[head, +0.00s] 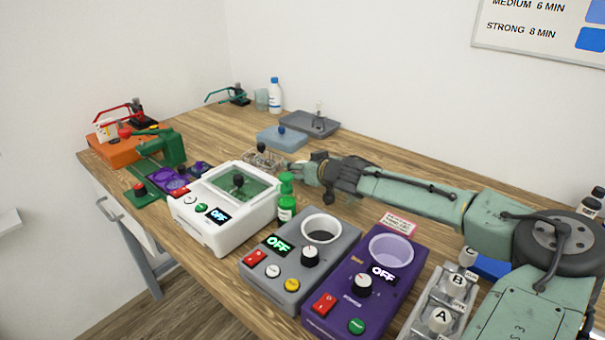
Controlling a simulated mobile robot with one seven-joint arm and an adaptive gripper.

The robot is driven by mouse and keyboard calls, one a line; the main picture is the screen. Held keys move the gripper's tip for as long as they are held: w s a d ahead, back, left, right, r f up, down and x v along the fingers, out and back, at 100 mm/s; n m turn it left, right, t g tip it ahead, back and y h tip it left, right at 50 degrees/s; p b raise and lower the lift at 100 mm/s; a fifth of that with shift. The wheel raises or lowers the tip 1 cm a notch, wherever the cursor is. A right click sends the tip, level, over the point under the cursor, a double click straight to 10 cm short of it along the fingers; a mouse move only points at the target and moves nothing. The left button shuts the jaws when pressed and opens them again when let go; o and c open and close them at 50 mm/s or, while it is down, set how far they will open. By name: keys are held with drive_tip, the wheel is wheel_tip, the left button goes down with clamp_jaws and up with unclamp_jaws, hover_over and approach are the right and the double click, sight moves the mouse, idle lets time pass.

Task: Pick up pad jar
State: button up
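No thing in the head view is clearly labelled as the pad jar. A small pale, see-through jar (261,99) stands at the back of the table, just left of the white bottle with a blue cap (275,96); it may be the pad jar, but its contents are too small to make out. My gripper (289,171) is at the left end of my green arm, low over the middle of the table. It is well in front of that jar and apart from it. Its fingers are too small to tell whether they are open or shut.
A wire rack (262,156) is close to my gripper's left. A green bottle (286,203), white machine (224,207), grey machine (300,262) and purple machine (365,285) stand in front. Blue and grey trays (310,124) lie behind. Bare wood shows at back left.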

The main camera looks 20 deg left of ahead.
drive_tip(key=c, duration=1)
drive_tip(key=shift+r, duration=0.1)
